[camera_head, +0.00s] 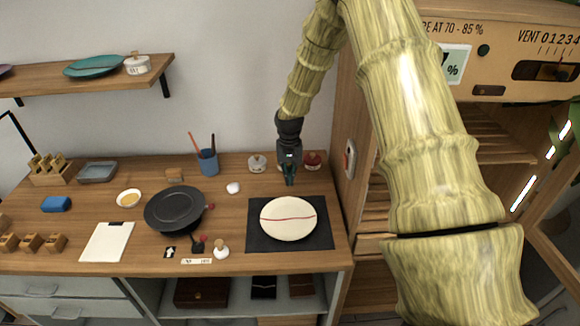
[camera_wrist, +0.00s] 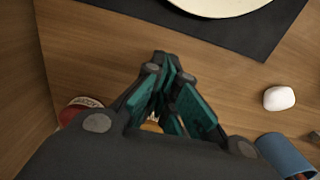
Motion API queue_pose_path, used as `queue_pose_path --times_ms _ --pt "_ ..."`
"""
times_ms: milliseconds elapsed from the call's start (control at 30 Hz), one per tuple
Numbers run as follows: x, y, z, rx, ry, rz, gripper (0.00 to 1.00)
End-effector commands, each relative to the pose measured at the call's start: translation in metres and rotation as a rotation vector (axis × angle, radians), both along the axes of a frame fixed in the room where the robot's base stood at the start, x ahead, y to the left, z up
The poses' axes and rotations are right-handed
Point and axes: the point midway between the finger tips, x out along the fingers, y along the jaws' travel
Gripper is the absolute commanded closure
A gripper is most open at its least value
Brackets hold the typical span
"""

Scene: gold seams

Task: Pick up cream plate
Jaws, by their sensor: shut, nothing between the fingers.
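The cream plate (camera_head: 288,218) is round with a red line across its middle. It lies flat on a dark mat (camera_head: 318,239) at the right end of the wooden worktop. In the wrist view only part of the plate (camera_wrist: 222,4) shows at the top edge, on the dark mat (camera_wrist: 262,47). My gripper (camera_head: 290,180) points down behind the plate, toward the wall, apart from it. In the wrist view my gripper (camera_wrist: 165,62) has its teal fingers together with nothing held.
A red-lidded pot (camera_head: 312,162) and a white-lidded pot (camera_head: 257,164) stand near my gripper. A blue cup with brushes (camera_head: 208,161), a white lump (camera_head: 233,188) and a black plate (camera_head: 174,209) lie left. A wooden cabinet (camera_head: 345,130) bounds the right side.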

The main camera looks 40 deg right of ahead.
Motion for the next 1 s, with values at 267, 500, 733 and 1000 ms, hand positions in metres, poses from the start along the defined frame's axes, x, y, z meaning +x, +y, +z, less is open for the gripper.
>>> queue_pose_path --times_ms 267,500,733,1000 --pt "-0.006 0.003 -0.023 0.0 0.001 0.0 1.0" --pt "-0.028 0.017 -0.025 0.001 0.001 -0.001 1.0" --pt "-0.035 0.021 -0.027 -0.001 -0.001 -0.001 1.0" --pt "-0.035 0.021 -0.027 0.0 -0.001 -0.001 1.0"
